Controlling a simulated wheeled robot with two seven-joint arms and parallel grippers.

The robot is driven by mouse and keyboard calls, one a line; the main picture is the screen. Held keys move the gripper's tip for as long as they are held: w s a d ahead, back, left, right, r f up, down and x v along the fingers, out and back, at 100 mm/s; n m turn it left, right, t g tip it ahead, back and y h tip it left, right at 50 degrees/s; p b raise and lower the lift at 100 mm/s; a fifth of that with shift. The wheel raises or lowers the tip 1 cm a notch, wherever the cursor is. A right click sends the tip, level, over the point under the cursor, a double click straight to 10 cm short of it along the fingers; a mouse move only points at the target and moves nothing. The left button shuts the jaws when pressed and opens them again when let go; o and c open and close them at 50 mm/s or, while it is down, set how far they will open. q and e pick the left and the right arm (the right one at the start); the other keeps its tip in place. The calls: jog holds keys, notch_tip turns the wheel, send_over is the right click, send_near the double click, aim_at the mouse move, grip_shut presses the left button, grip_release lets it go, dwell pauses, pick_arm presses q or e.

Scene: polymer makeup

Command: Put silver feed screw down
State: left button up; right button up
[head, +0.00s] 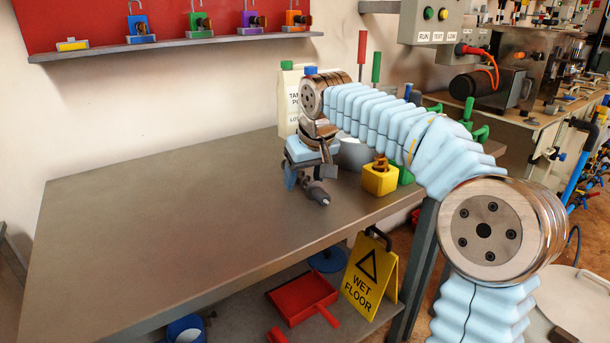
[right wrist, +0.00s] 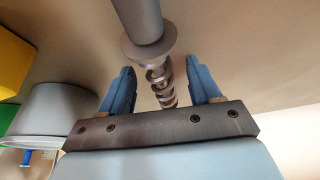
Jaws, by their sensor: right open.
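The silver feed screw (right wrist: 162,78) has a grey shaft, a round collar and a spiral part. In the right wrist view its spiral lies between my two blue fingers, with a gap visible on each side. In the head view its grey end (head: 318,193) shows below my right gripper (head: 305,178), over the table's right part. My right gripper is open around the screw. Whether the screw rests fully on the grey table (head: 150,230) is hard to tell. My left gripper is out of view.
A yellow block (head: 380,180), a grey round container (head: 355,153) and a white carton (head: 288,100) stand close to the gripper at the table's right end. The left and middle of the table are clear. A wet floor sign (head: 370,280) and red dustpan (head: 303,300) are below.

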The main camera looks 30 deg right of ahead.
grip_shut()
dwell(0.4)
jog(key=shift+w, duration=0.1)
